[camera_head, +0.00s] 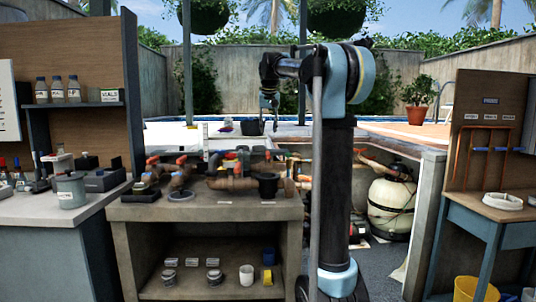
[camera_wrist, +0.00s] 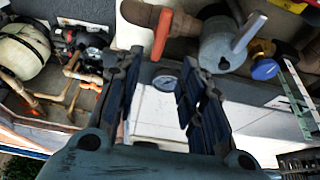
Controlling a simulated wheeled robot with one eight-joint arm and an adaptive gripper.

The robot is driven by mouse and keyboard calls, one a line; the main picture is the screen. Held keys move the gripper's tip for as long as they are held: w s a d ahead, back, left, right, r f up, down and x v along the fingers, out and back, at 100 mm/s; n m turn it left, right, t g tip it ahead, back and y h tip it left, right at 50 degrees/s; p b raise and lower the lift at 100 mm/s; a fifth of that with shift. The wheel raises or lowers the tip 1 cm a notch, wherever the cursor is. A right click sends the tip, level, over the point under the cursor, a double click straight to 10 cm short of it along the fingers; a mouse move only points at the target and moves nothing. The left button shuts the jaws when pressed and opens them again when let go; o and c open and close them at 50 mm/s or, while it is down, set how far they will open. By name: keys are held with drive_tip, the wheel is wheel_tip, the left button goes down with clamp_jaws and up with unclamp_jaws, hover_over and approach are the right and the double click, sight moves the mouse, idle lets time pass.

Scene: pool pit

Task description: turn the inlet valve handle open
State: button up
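Brown pipes with several red and orange handles (camera_head: 181,159) lie on the bench top in the head view. In the wrist view, an orange-red handle (camera_wrist: 162,33) stands by a brown pipe (camera_wrist: 150,15), just beyond my fingertips. Right of it is a grey cylinder (camera_wrist: 216,44) with a pale lever (camera_wrist: 249,34). I cannot tell which handle is the inlet valve's. My gripper (camera_wrist: 163,60) is open, with nothing between its fingers.
The stone bench (camera_head: 130,211) has jars, a white cup and a blue cup on its lower shelf. A round tank (camera_head: 391,207) stands right of my arm. A blue knob (camera_wrist: 265,69) and a round gauge (camera_wrist: 165,83) show in the wrist view. A workbench (camera_head: 480,226) stands at right.

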sight(268, 152)
drive_tip(key=x, duration=1.3)
drive_tip(key=shift+w+f, duration=0.15)
drive_tip(key=shift+f, duration=0.15)
drive_tip(key=shift+c, duration=0.6)
clamp_jaws()
